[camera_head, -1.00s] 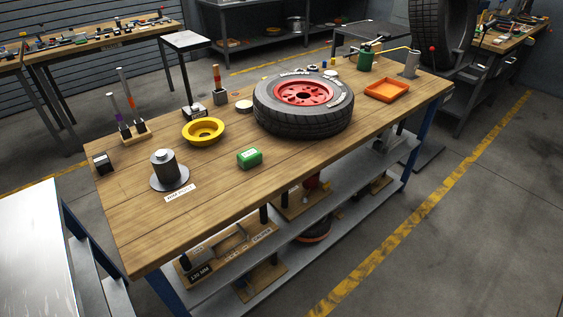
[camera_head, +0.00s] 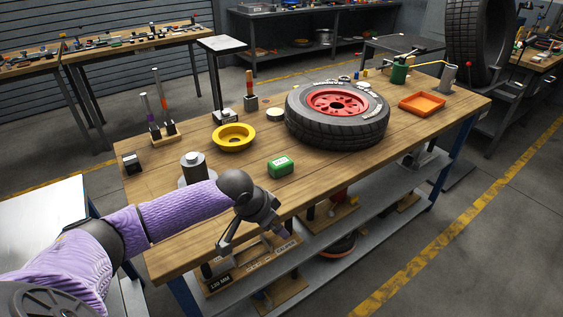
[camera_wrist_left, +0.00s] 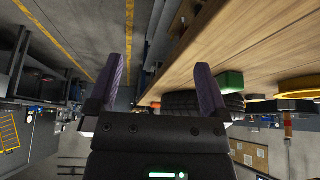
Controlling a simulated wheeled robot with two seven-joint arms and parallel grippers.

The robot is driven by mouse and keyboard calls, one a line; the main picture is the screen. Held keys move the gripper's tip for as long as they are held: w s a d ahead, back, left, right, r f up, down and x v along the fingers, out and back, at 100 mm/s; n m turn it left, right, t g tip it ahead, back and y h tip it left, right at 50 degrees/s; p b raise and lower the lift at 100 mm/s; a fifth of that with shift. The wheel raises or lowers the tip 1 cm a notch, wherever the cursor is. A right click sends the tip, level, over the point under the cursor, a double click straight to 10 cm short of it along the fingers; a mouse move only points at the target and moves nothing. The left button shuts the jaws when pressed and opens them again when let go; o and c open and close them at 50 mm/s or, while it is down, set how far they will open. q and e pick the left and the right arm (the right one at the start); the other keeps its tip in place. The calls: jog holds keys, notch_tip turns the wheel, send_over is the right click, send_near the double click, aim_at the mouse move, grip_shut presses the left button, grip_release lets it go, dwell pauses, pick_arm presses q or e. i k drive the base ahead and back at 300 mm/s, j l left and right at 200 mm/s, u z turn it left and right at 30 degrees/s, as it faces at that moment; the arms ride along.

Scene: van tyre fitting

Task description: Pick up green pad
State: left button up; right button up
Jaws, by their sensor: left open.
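My right gripper is not in view.
The tyre with a red rim (camera_head: 338,115) lies behind the pad. A yellow ring (camera_head: 233,138) and a grey cylinder on a round base (camera_head: 194,167) stand to the left. An orange tray (camera_head: 422,103) is at the right. The bench top right of the pad is clear.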

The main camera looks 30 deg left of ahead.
aim_at(283, 165)
jog(key=i+j, duration=0.7)
